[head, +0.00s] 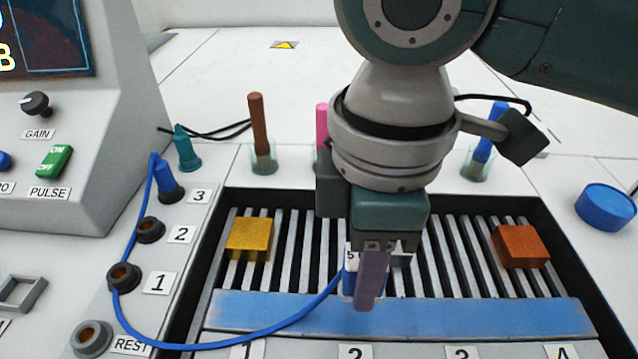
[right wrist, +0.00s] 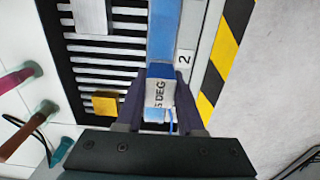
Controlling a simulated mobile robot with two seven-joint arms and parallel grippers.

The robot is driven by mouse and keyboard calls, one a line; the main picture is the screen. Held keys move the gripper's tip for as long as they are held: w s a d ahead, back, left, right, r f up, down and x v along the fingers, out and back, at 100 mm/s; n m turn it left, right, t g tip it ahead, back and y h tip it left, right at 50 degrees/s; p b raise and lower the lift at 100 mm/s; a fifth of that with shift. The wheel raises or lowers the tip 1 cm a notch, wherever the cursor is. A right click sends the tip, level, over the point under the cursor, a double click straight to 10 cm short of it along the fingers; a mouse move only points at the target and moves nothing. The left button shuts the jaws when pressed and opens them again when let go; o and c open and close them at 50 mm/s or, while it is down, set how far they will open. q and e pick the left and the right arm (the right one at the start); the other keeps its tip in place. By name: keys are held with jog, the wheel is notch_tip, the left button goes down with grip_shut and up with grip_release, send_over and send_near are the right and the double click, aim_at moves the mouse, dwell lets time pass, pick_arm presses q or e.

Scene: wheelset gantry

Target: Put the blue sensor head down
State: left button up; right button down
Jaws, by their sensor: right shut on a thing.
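The blue sensor head (head: 349,284) has a white face with a partly hidden label. In the right wrist view the sensor head (right wrist: 160,95) shows lettering ending in "DEG". My right gripper (head: 370,275) is shut on it, with a dark finger on each side (right wrist: 160,105). It hangs over the blue strip (head: 480,313), near the number 2 label (head: 356,352). I cannot tell whether it touches the strip. A blue cable (head: 240,338) runs from it to a blue plug (head: 167,180) at socket 3. My left gripper is not in view.
A yellow block (head: 250,238) and an orange block (head: 522,246) lie on the slatted bed (head: 300,255). Brown (head: 258,120), pink (head: 322,118) and blue (head: 490,130) sticks stand behind. Sockets 2 (head: 150,230), 1 (head: 124,277) and REST (head: 92,337) look empty.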

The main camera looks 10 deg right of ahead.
aim_at(356, 316)
notch_tip(356, 316, down, 5)
jog(key=shift+f+b, duration=0.1)
jog(key=shift+b, duration=0.65)
jog(key=shift+f, duration=0.3)
jog(key=shift+f, duration=0.15)
jog(key=c, duration=0.5)
grip_release()
